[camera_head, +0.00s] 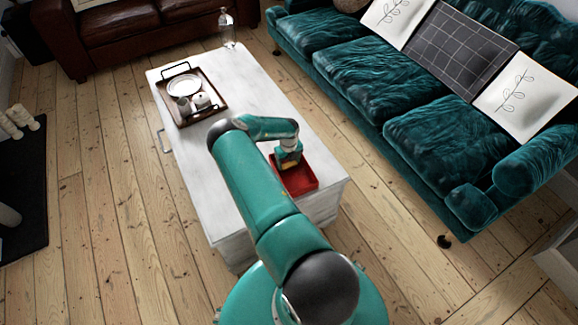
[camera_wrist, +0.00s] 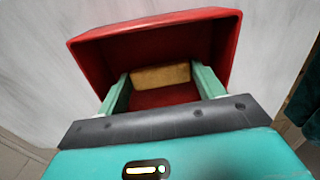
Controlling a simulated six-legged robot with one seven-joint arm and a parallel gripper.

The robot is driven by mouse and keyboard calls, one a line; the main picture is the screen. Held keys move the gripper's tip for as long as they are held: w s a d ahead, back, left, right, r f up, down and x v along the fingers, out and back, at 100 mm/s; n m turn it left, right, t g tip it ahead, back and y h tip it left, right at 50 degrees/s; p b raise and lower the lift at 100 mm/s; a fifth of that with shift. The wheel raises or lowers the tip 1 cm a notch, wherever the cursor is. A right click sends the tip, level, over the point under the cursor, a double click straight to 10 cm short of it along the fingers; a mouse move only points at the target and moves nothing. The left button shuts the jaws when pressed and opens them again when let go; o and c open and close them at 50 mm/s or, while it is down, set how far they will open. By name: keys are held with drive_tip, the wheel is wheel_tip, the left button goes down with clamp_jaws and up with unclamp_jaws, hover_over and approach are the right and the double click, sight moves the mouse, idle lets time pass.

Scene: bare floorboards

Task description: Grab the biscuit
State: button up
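A tan, oblong biscuit (camera_wrist: 160,75) lies inside a red tray (camera_wrist: 225,50) in the wrist view, near its far inner wall. My gripper (camera_wrist: 160,88) reaches into the tray with its two green fingers spread wide, one on each side of the biscuit. I cannot tell whether the fingertips touch it. In the head view the red tray (camera_head: 303,184) sits near the front right end of the white table, and my gripper (camera_head: 288,166) is over its back left part. The biscuit cannot be made out clearly there.
The white coffee table (camera_head: 240,90) also holds a brown tray (camera_head: 208,112) with dishes and a glass bottle (camera_head: 227,32). A teal sofa (camera_head: 400,100) stands to the right and a brown leather sofa (camera_head: 125,30) behind. Open floorboards (camera_head: 110,180) lie to the left.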

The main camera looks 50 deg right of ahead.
drive_tip(key=shift+c, duration=0.6)
